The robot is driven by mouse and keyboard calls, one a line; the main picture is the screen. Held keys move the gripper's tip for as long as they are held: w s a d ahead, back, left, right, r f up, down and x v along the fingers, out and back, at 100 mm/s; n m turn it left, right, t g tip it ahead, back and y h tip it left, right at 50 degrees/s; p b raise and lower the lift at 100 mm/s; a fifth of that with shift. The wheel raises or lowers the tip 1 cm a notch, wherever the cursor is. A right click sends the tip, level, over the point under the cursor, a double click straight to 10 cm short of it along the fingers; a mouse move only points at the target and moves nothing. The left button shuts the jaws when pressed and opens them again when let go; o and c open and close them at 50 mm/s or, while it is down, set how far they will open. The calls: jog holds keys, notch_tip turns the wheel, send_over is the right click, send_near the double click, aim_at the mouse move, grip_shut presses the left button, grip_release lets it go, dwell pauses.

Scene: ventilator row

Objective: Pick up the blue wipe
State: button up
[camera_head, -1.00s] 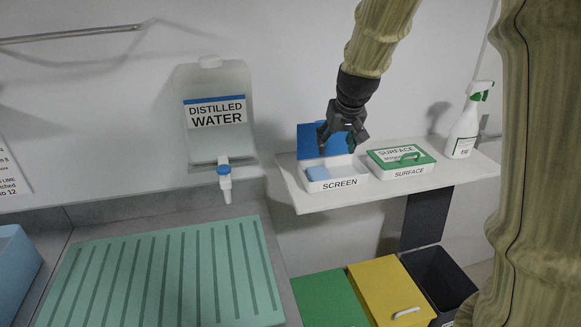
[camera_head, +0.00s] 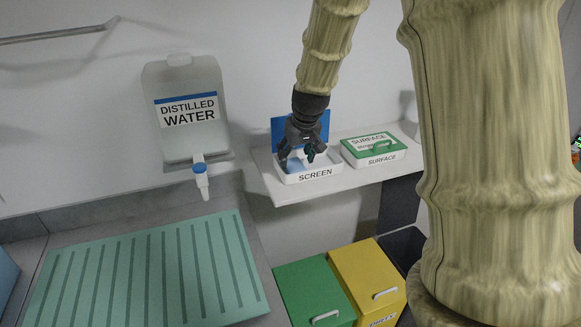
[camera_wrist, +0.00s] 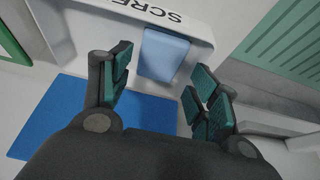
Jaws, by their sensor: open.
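The blue wipe (camera_wrist: 164,55) is a light blue folded piece lying inside the white SCREEN box (camera_head: 311,176). In the wrist view it lies against the wall by the lettering, beyond and between the fingertips. In the head view it is mostly hidden by my gripper (camera_head: 302,158), which is over the open box. My gripper, also in the wrist view (camera_wrist: 160,85), is open, with nothing between its fingers. The box's blue lid (camera_wrist: 60,120) stands open at the back.
A SURFACE box (camera_head: 376,157) with a green lid stands closed to the right on the same white shelf (camera_head: 268,180). A distilled water container (camera_head: 185,140) hangs at left. Green (camera_head: 312,287) and yellow (camera_head: 362,275) bins stand below. A green ribbed mat (camera_head: 145,270) lies on the counter.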

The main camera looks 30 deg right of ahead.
aim_at(294, 164)
jog(key=p+x, duration=0.1)
jog(key=x, duration=0.1)
jog(key=shift+w+d+f, duration=0.1)
jog(key=shift+w+f, duration=0.1)
jog(key=shift+f, duration=0.6)
jog(key=shift+w+d+f, duration=0.1)
jog(key=shift+w+f, duration=0.15)
jog(key=shift+f, duration=0.05)
jog(key=shift+r, duration=0.1)
jog(key=c, duration=0.6)
